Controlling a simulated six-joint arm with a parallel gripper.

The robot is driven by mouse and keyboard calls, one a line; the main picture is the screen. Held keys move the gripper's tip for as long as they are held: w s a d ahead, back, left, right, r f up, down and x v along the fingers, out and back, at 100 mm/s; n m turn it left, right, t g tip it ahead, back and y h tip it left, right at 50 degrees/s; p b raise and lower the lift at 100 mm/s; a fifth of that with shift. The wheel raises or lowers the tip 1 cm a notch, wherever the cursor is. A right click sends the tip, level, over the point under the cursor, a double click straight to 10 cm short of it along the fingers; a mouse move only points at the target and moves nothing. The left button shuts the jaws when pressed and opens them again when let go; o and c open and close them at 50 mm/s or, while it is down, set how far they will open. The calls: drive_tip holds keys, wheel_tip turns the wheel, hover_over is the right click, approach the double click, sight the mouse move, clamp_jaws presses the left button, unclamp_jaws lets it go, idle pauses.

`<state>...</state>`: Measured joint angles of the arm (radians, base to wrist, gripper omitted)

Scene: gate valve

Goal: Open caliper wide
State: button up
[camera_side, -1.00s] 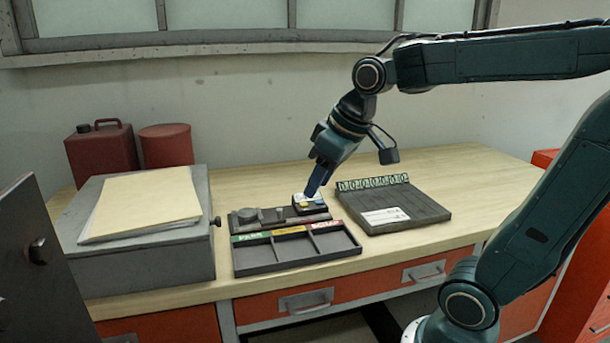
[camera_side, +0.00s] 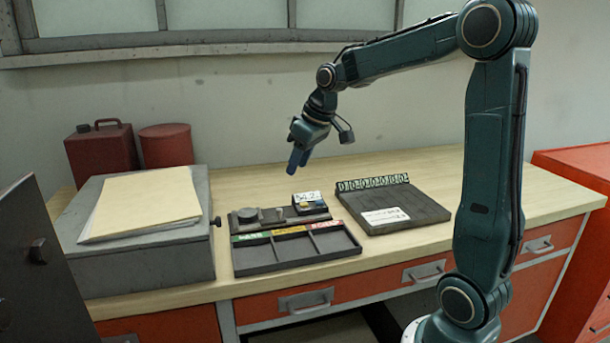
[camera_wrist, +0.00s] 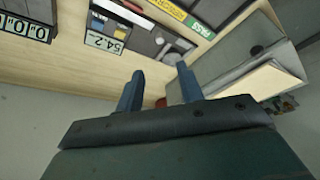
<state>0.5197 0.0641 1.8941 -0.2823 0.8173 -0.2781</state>
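The caliper station is a dark base (camera_side: 275,219) behind the labelled tray, with a round grey piece (camera_side: 248,215) and a small digital display (camera_side: 308,197) on top. In the wrist view the display (camera_wrist: 105,42) reads about 54.2, upside down. A small yellow and blue part shows beside the display, too small to make out. My gripper (camera_side: 299,160) hangs in the air above and behind the station, touching nothing. In the wrist view its two blue fingers (camera_wrist: 160,80) stand apart with nothing between them. The caliper's jaws are not clear in either view.
A three-compartment tray (camera_side: 295,250) with green, yellow and red labels sits in front. A grey box (camera_side: 150,255) with papers is left, red cans (camera_side: 167,146) behind.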

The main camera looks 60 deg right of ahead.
sight(280, 209)
drive_tip(key=x, duration=1.3)
drive_tip(key=shift+f, duration=0.4)
clamp_jaws()
